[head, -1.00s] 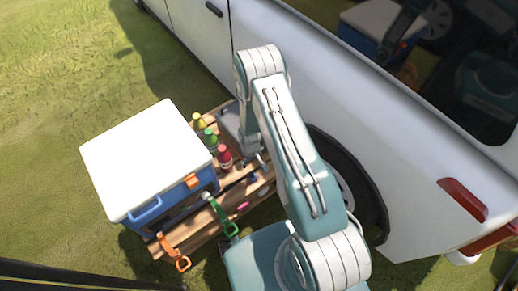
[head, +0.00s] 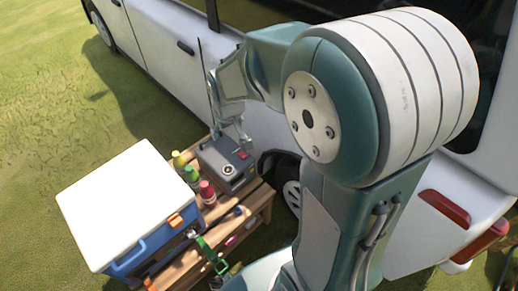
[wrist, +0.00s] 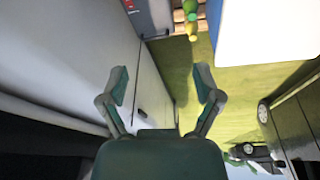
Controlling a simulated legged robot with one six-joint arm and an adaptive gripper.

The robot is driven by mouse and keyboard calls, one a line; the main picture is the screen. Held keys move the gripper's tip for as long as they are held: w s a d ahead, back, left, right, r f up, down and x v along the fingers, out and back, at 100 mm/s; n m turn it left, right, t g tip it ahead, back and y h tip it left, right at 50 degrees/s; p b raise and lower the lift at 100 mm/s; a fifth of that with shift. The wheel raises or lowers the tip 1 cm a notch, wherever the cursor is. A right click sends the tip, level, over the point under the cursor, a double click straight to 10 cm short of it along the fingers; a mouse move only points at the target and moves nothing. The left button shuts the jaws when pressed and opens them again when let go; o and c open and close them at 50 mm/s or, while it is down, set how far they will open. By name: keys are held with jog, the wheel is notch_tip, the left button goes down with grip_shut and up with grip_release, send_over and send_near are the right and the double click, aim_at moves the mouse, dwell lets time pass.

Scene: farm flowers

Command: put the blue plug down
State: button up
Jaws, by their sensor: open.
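My gripper (wrist: 162,84) is open in the wrist view, its two fingers wide apart with nothing between them. In the head view my gripper (head: 238,132) is above the dark grey box (head: 222,168), which has a round dial and a red part on top. The box also shows at the top of the wrist view (wrist: 150,18), beyond the fingers. A small blue item (head: 239,211), possibly the blue plug, lies on the wooden bench (head: 262,198); it is too small to be sure. I see no plug in the wrist view.
A white-lidded blue cooler (head: 125,205) stands on the bench's left. Yellow, green and red bottles (head: 207,192) stand between cooler and box. A green strap (head: 210,252) lies in front. The white van (head: 165,60) stands close behind the bench. Grass is open at left.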

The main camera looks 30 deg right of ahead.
jog(key=s+r+t, duration=0.1)
jog(key=s+r, duration=0.5)
jog(key=s, duration=0.3)
jog(key=s+r+m+t, duration=0.1)
jog(key=s+r, duration=0.5)
jog(key=s, duration=0.4)
jog(key=shift+r+m, duration=0.3)
jog(key=shift+r, duration=0.05)
jog(key=shift+w, duration=0.1)
